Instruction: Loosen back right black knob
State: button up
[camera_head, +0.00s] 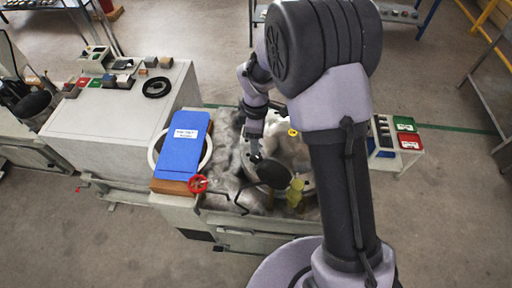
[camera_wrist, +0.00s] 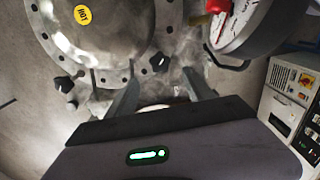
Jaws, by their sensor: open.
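A round grey metal vessel with a bolted flange and a yellow HOT sticker (camera_wrist: 82,14) fills the upper left of the wrist view; its sticker also shows in the head view (camera_head: 292,132). A black star knob (camera_wrist: 158,62) sits at the flange edge, just beyond and between my gripper's fingers. Another black knob (camera_wrist: 63,84) is at the flange's left. I cannot tell from the view which is the back right one. My gripper (camera_wrist: 160,92) is open, its two grey fingers spread apart and empty. In the head view my arm hides much of the vessel.
A large dial gauge (camera_wrist: 240,22) with a red part stands close at the upper right of the wrist view. A box with sockets and switches (camera_wrist: 290,95) is at the far right. In the head view a blue binder (camera_head: 182,145) and a red valve wheel (camera_head: 198,184) lie left of the vessel.

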notch_tip(320, 180, up, 8)
jog(key=p, duration=0.1)
dwell(0.4)
